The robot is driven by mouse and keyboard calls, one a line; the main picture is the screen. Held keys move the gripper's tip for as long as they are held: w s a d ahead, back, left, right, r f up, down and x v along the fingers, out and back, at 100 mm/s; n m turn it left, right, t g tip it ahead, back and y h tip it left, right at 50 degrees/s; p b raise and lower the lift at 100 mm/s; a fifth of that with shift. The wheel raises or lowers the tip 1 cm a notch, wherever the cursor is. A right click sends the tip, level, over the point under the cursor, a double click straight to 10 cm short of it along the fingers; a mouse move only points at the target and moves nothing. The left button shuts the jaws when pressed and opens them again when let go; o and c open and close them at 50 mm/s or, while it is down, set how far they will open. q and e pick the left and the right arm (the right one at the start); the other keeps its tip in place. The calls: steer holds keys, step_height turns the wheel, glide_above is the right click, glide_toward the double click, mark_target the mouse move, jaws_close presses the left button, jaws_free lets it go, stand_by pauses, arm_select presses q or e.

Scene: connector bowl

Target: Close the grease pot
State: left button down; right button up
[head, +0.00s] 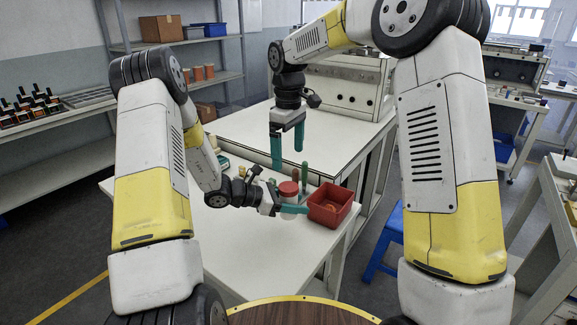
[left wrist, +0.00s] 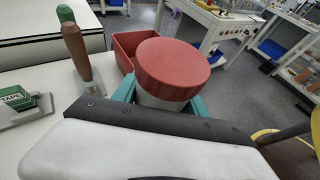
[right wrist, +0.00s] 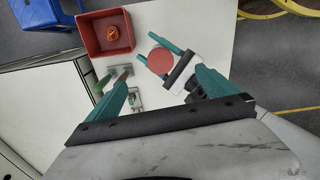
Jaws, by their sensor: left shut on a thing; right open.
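The grease pot is a white pot (head: 289,207) with a round red lid (head: 288,188) on top, standing upright on the white table. In the left wrist view the red lid (left wrist: 172,68) covers the top of the white body; I cannot tell if it is tight. My left gripper (head: 294,209) is shut on the pot's body from the side, below the lid. My right gripper (head: 288,156) is open and empty above the pot, fingers pointing down. In the right wrist view the lid (right wrist: 160,61) lies between and beyond its open fingers.
A red bin (head: 330,205) with an orange item (right wrist: 112,33) inside stands right beside the pot. Two upright handled tools, one brown (left wrist: 76,52) and one green (left wrist: 65,14), stand close behind. The table front (head: 235,250) is clear.

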step_height(320, 180, up, 6)
stand_by(0.6)
